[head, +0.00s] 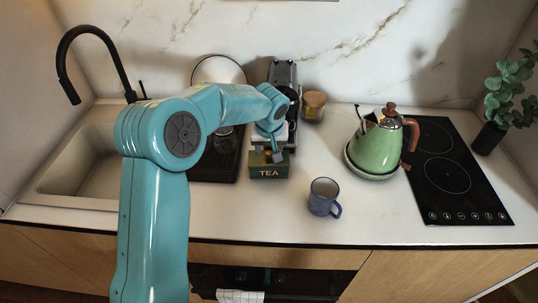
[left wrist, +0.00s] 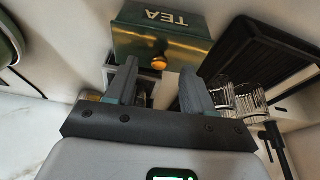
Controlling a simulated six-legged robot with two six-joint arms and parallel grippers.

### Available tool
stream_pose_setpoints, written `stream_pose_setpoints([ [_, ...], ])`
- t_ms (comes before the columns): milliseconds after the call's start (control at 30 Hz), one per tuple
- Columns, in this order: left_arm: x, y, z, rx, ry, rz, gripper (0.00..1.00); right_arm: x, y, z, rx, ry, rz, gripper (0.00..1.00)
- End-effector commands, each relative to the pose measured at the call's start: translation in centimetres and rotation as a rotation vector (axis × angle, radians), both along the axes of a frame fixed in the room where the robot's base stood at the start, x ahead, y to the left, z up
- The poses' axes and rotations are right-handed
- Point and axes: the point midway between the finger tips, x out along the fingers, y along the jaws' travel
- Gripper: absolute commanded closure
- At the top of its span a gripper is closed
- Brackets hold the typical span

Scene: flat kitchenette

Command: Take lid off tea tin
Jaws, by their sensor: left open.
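The dark green tea tin (head: 269,172) stands on the counter, its TEA label facing the front edge. In the left wrist view the tin (left wrist: 190,45) is upside down at the top, with a round gold knob (left wrist: 159,63) on its lid. The lid is on the tin. My left gripper (head: 274,154) is over the tin in the head view, partly hiding its top. In the left wrist view my left gripper (left wrist: 159,67) is open, and the knob appears between its fingertips. No contact with the knob can be made out. My right gripper is not in view.
A blue mug (head: 322,197) stands right of the tin, near the front edge. A coffee machine (head: 283,76) and a wood-lidded jar (head: 313,105) are behind. A green kettle (head: 376,150) and a black hob (head: 447,178) are right. A black rack (head: 213,169) is left, beside the sink (head: 75,165).

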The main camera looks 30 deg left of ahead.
Motion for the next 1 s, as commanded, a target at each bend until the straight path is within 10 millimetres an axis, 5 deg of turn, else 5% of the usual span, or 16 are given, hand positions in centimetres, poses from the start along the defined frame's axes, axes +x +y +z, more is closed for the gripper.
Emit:
stream_pose_setpoints([
  [200, 0.7, 0.4, -2.2, 0.000, 0.002, -0.001, 0.48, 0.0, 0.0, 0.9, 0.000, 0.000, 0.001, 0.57],
  [400, 0.8, 0.4, -2.3, 0.000, 0.000, -0.001, 0.48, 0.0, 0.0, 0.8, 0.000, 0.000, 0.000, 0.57],
  [567, 0.7, 0.5, -2.3, 0.000, 0.000, -0.001, 0.97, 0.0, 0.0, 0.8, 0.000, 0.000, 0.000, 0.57],
  [600, 0.7, 0.5, -2.3, 0.000, 0.000, -0.001, 1.00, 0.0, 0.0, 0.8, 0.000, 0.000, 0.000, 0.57],
  [1000, 0.8, 0.5, -1.7, 0.002, -0.001, -0.001, 1.00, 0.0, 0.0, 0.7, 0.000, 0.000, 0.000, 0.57],
])
